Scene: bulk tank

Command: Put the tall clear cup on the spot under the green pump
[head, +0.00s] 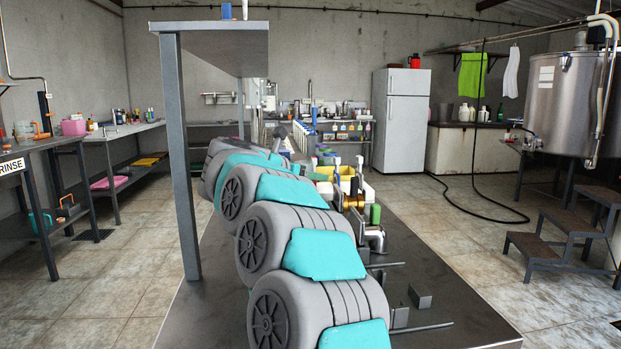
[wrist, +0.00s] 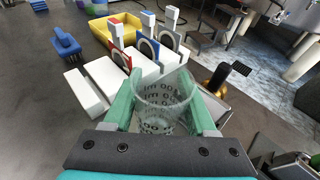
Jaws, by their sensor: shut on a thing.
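The tall clear cup (wrist: 166,98) is upright or slightly tilted in the wrist view, with dark markings on its wall. My gripper (wrist: 165,106) is shut on it, one pale green finger on each side. A green cylinder (head: 375,214) stands on a bent metal fitting at the bench's right side. I cannot tell whether it is the green pump. The spot under the pump cannot be made out in either view.
In the wrist view, white blocks with red and blue upright parts (wrist: 150,48) stand beyond the cup, before a yellow bin (wrist: 101,31). A blue brush (wrist: 66,43) lies left. A black-handled fitting (wrist: 217,78) is right. The dark bench (head: 455,315) has grey blocks and rods.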

